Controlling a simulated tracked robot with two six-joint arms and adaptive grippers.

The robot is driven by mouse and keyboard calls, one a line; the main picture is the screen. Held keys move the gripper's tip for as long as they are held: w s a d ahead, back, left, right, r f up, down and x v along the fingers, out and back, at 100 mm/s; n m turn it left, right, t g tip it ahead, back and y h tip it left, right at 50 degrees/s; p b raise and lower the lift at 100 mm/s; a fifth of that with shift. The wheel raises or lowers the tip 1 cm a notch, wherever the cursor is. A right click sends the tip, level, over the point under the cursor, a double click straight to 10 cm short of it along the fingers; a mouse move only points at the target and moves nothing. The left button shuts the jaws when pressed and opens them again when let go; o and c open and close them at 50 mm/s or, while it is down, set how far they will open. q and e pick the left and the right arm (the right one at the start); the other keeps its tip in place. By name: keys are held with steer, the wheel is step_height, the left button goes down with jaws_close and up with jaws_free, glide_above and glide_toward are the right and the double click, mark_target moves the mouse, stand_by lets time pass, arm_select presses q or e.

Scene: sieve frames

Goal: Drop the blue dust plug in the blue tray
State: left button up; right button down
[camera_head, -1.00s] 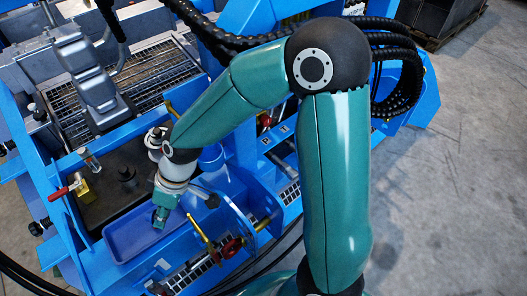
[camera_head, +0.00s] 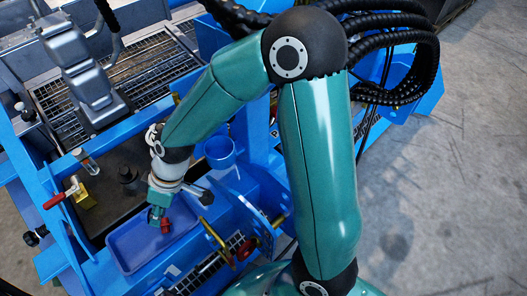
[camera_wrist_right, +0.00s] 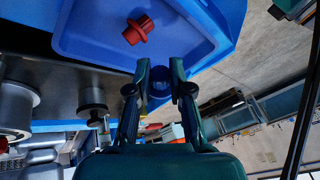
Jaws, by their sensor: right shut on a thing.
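The blue tray (camera_head: 128,258) lies low at the front left of the blue machine in the head view, and its rim and floor also show at the top of the wrist view (camera_wrist_right: 85,30). My right gripper (camera_head: 157,217) points down over the tray. In the wrist view the gripper (camera_wrist_right: 159,74) is shut on a blue piece (camera_wrist_right: 159,91), which looks like the blue dust plug, partly hidden between the fingers. A red plug-like piece (camera_wrist_right: 138,29) is in the tray, apart from the fingers. My left gripper is out of view.
A dark plate (camera_head: 110,180) with a black knob lies behind the tray. A red-handled valve (camera_head: 62,195) stands to its left. A blue cup (camera_head: 219,152) and yellow and red valve handles (camera_head: 247,248) are on the right.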

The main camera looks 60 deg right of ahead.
steer(key=shift+f, duration=0.4)
steer(key=c, duration=1)
jaws_free()
steer(key=shift+r, duration=0.1)
steer(key=v, duration=1.2)
